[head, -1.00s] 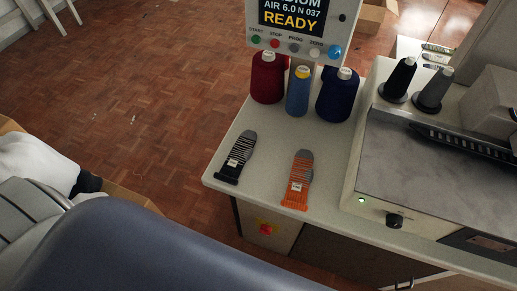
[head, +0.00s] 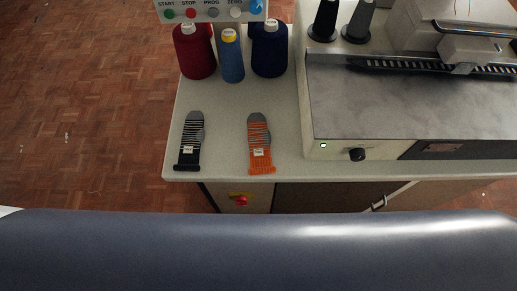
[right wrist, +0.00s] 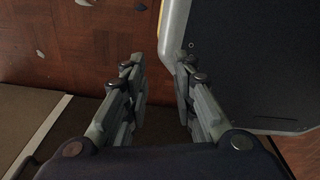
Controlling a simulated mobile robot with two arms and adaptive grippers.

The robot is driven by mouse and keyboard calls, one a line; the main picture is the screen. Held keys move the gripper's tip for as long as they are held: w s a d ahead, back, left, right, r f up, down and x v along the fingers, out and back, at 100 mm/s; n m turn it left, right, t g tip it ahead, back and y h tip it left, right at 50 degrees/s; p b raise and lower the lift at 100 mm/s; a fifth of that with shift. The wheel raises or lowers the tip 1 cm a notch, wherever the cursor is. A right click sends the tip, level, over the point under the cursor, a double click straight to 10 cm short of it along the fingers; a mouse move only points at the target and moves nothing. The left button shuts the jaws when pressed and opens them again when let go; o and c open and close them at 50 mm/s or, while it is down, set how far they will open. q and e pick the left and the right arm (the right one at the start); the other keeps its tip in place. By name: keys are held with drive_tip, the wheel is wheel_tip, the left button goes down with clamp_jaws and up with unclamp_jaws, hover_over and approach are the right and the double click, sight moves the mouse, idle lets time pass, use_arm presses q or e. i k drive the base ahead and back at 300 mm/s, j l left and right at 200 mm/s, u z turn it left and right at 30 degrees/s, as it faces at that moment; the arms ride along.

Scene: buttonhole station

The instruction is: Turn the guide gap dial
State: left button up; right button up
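My right gripper (right wrist: 158,78) shows only in the right wrist view. Its two fingers stand apart with nothing between them, and the knob is not visible there. My left gripper is not in view.
A red switch (head: 241,200) is below the table edge.

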sight(357, 154)
drive_tip(key=l+z, duration=0.2)
drive_tip(key=z, duration=0.8)
